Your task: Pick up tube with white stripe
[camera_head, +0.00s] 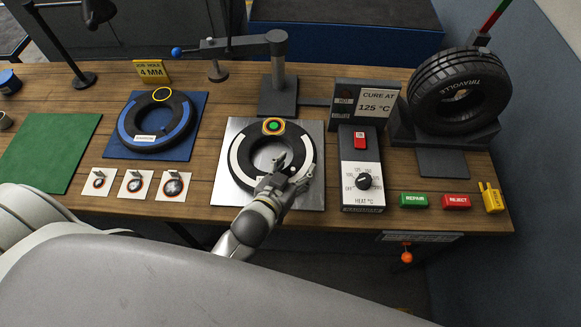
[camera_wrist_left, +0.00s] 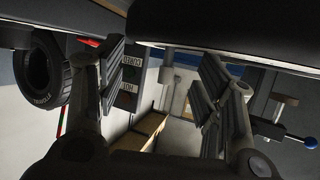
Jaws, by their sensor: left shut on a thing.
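The tube with white stripe (camera_head: 237,162) is a black ring with white bands. It lies over the square metal plate (camera_head: 222,193) in the middle of the bench, with a green round spot in a yellow ring at its far side. My left gripper (camera_head: 289,172) is at the ring's near right part and shut on it. The gripper hides that part of the ring. I cannot tell whether the ring is clear of the plate. In the left wrist view the two fingers (camera_wrist_left: 163,85) stand apart, with a large dark shape close above them. My right gripper is not in view.
A blue-striped tube (camera_head: 128,131) lies on a blue mat to the left, and a green mat (camera_head: 50,150) is bare. A heat control box (camera_head: 361,180) stands just right of the plate. A tyre (camera_head: 460,92) stands at the right. A post with an arm (camera_head: 277,75) rises behind.

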